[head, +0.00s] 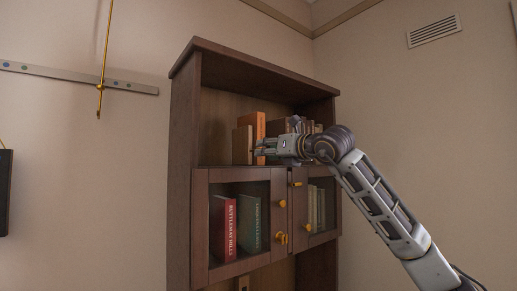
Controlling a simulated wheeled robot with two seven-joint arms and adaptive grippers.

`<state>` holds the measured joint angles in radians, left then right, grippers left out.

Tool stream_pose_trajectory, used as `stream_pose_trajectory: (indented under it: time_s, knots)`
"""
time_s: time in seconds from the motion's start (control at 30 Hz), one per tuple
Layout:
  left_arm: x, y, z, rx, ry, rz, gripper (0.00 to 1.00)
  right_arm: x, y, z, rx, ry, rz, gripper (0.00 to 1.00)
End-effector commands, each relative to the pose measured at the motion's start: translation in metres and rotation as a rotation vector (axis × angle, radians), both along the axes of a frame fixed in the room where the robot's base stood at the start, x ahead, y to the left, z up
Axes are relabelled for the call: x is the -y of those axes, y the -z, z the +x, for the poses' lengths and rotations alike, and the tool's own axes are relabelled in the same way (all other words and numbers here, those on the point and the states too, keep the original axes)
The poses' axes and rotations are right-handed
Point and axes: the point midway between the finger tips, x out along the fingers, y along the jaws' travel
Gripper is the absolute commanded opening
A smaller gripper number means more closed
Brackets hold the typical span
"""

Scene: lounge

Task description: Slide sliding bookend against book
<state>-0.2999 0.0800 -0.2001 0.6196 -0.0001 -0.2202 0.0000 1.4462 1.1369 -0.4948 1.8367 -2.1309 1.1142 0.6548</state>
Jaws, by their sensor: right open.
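An open upper shelf of a dark wooden bookcase (183,130) holds several books. A flat light-brown upright piece (242,147) stands at the left of the row; it may be the sliding bookend, but I cannot tell for sure. An orange-brown book (258,127) stands upright just right of it. More books (279,127) stand further right, partly hidden by my right gripper. My right gripper (260,148) is open, pointing left, in front of the orange-brown book. I cannot tell whether it touches anything. My left gripper is out of view.
Below the shelf are glass-fronted cabinet doors with yellow knobs (282,204). Behind the glass stand a red book (222,228) and a green book (249,223). The shelf left of the brown piece is clear. A metal rail (60,74) is on the left wall.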

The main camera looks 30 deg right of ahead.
Motion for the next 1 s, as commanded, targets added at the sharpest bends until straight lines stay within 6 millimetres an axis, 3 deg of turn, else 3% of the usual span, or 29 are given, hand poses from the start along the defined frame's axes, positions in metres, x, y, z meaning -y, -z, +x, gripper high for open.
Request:
stream_pose_trajectory:
  time_s: [0.4, 0.9, 1.0]
  knots:
    - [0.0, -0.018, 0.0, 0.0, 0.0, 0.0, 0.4, -0.003, -0.001, 0.045, -0.001, 0.0, 0.002, 0.41]
    - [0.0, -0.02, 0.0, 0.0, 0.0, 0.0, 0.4, -0.004, 0.0, 0.054, 0.0, 0.001, 0.001, 0.41]
    - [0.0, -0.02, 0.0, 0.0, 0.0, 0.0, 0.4, -0.004, 0.0, 0.054, 0.0, 0.001, 0.001, 0.29]
